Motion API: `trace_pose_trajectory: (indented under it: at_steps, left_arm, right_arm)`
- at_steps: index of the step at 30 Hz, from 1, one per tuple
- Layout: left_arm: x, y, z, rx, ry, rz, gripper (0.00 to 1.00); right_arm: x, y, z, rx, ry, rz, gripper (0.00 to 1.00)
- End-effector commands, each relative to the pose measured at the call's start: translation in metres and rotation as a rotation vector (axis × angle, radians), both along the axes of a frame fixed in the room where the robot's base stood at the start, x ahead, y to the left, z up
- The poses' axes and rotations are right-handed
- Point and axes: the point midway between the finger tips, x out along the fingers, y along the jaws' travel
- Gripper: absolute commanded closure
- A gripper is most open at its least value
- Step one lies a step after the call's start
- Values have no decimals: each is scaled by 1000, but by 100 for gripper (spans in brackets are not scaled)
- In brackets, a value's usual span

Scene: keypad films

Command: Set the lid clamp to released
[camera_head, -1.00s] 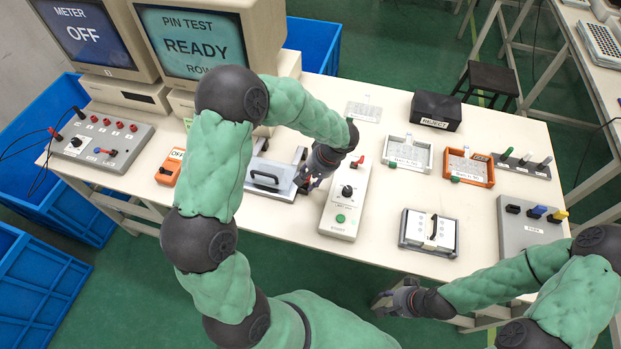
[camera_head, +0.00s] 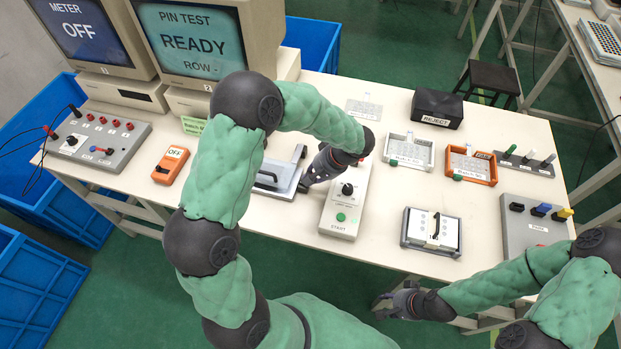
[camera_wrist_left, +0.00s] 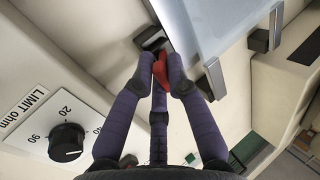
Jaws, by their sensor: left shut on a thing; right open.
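In the left wrist view, the left gripper's fingers (camera_wrist_left: 162,78) are shut on a small red tip (camera_wrist_left: 160,68), which looks like the end of the clamp lever. A dark clamp block (camera_wrist_left: 151,39) sits just beyond it, beside the pale lid edge (camera_wrist_left: 180,35). My right gripper (camera_head: 388,303) is open and empty at the table's front edge.
The white limit box (camera_head: 342,217) with a black knob stands close right of the left gripper. An orange meter (camera_head: 170,165) lies to the left. A black reject box (camera_head: 437,108), white tray (camera_head: 410,150) and orange tray (camera_head: 470,165) stand farther right.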

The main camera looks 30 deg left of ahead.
Motion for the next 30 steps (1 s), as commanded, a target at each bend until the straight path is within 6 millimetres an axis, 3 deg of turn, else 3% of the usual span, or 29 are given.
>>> trace_pose_trajectory:
  at_steps: [10,11,12,14,24,30]
  left_arm:
    - [0,-1,0,17,4,-1,100]
    - [0,-1,0,17,4,-1,82]
    - [1,-1,0,17,4,-1,70]
    - [0,-1,0,17,4,-1,59]
    - [1,-2,1,17,3,-1,59]
    - [4,-13,19,18,0,-2,59]
  right_arm:
    - [0,0,-2,0,0,0,59]
    - [0,0,-2,0,0,0,59]
    - [0,0,-2,0,-1,0,59]
    - [0,0,-2,0,-1,0,59]
    - [0,0,-2,0,-1,0,59]
    - [0,0,-2,0,0,0,59]
